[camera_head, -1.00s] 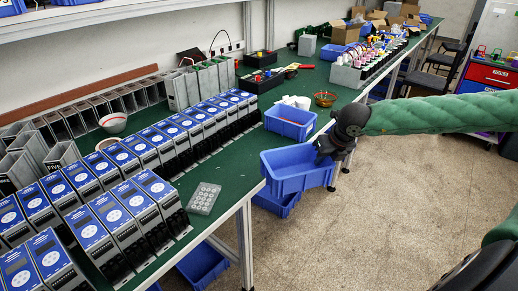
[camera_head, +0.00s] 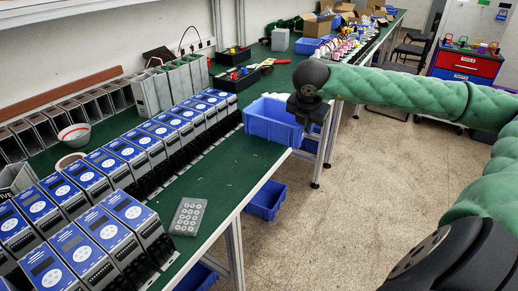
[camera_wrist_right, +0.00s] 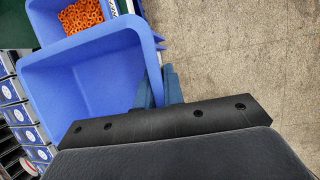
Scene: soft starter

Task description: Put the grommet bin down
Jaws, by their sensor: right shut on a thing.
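In the right wrist view the held bin (camera_wrist_right: 88,88) is tilted and looks empty inside. Its lower part shows at the edge of the green table (camera_head: 235,165); I cannot tell whether it touches the table. Another blue bin with orange rings (camera_wrist_right: 82,15), likely the grommets, shows beyond it in the wrist view. The gripper fingers (camera_wrist_right: 160,90) are partly hidden by the bin wall. My left gripper is not in view.
Rows of blue-faced grey units (camera_head: 120,165) fill the table's left. A grey keypad plate (camera_head: 188,216) lies near the front edge. Black trays (camera_head: 236,80) stand behind the bin. Another blue bin (camera_head: 266,200) is below table height. The floor at right is open.

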